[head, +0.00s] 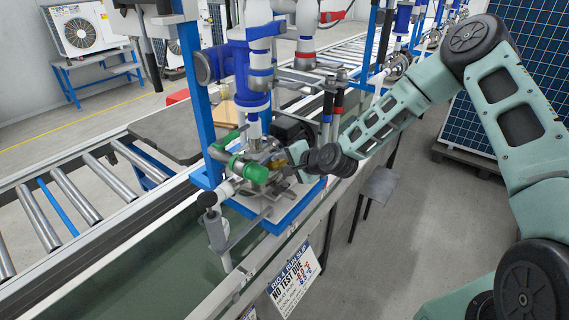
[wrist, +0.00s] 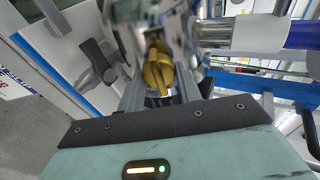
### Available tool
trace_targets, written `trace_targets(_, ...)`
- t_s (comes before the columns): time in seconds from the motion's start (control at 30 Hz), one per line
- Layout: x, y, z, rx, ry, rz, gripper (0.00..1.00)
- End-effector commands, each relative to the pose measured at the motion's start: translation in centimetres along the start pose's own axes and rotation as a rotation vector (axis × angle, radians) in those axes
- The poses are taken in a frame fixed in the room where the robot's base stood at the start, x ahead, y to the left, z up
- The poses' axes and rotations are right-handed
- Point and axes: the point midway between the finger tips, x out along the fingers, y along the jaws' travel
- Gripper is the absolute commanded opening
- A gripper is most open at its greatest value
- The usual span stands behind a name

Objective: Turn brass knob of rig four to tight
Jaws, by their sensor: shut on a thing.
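The brass knob (wrist: 157,72) shows in the wrist view at the upper middle, between the jaws of my gripper (wrist: 158,92). My gripper is shut on the knob. In the head view the gripper (head: 294,160) reaches in from the right to the pump station, and a small part of the brass knob (head: 281,164) shows beside it. How far the knob is turned cannot be told.
A green fitting (head: 249,170) sits just left of the knob. Blue posts (head: 203,90) and pipes stand close around the pump. In the wrist view a grey lever-like part (wrist: 97,62) is left of the jaws. A roller conveyor (head: 75,200) runs left; open floor (head: 400,240) lies right.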

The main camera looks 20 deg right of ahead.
Motion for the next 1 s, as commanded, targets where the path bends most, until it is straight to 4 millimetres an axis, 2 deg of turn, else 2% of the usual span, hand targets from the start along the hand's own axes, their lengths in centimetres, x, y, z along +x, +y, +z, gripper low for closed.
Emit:
trace_targets(0.1, 0.0, 0.1, -0.1, 0.001, 0.002, 0.002, 0.12)
trace_targets(0.13, 0.0, 0.1, -0.1, 0.001, 0.002, 0.002, 0.37)
trace_targets(0.2, 0.0, 0.1, -0.1, 0.001, 0.002, 0.002, 0.56)
trace_targets(0.5, -0.1, 0.0, -0.1, -0.001, 0.001, 0.0, 0.56)
trace_targets(0.63, -1.0, 0.0, -0.1, -0.002, 0.002, -0.001, 0.56)
trace_targets(0.77, -3.2, 0.2, -0.1, -0.002, 0.002, 0.001, 0.56)
trace_targets(1.0, -8.9, 0.2, -0.2, -0.003, 0.004, 0.001, 0.56)
